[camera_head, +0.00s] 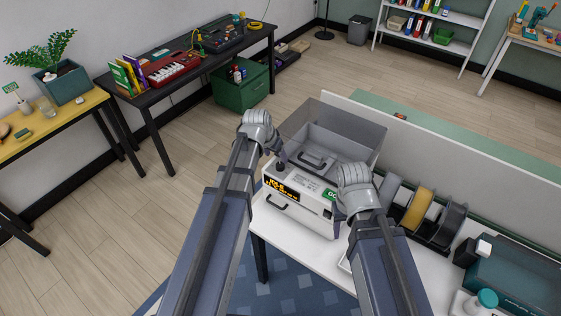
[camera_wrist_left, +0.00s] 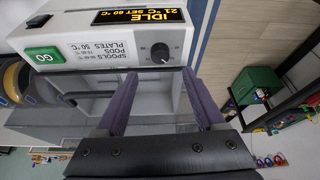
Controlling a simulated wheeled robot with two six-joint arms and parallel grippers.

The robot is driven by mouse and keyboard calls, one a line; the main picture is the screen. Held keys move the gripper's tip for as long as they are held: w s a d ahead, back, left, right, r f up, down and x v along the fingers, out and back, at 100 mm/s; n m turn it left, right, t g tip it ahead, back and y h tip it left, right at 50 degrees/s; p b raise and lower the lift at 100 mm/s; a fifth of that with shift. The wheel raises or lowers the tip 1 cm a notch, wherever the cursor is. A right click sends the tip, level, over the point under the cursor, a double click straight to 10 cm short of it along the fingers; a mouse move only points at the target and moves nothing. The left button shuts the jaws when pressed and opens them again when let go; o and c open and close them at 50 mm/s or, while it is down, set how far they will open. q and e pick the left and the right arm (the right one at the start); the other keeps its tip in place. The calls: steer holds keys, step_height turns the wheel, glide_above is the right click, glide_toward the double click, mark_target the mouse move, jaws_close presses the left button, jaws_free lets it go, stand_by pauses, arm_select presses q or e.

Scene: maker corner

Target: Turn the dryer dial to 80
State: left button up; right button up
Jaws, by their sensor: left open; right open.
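The dryer (camera_head: 310,215) is a white box with a clear-sided bin on top, standing on the white table. Its dial (camera_wrist_left: 160,53) is a dark round knob with a pale pointer mark, beside the amber display (camera_wrist_left: 137,15). My left gripper (camera_head: 280,160) is over the dryer's control face. In the left wrist view its open fingers (camera_wrist_left: 161,88) point toward the dial, which lies between and beyond the tips, apart from them. My right gripper (camera_head: 340,211) is open near the green GO button (camera_head: 330,194).
Filament spools (camera_head: 418,207) stand right of the dryer, along a low white partition (camera_head: 440,160). A teal case (camera_head: 520,275) is at the table's right. A green cabinet (camera_head: 240,88) stands on the floor beyond. Open floor lies left of the table.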

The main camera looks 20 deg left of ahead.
mark_target(280, 164)
arm_select(q)
steer(key=b+x, duration=0.6)
steer(key=x, duration=0.1)
steer(key=shift+w+f+b, duration=0.1)
steer(key=shift+f+b, duration=0.25)
steer(key=shift+b, duration=0.05)
jaws_close()
stand_by(0.3)
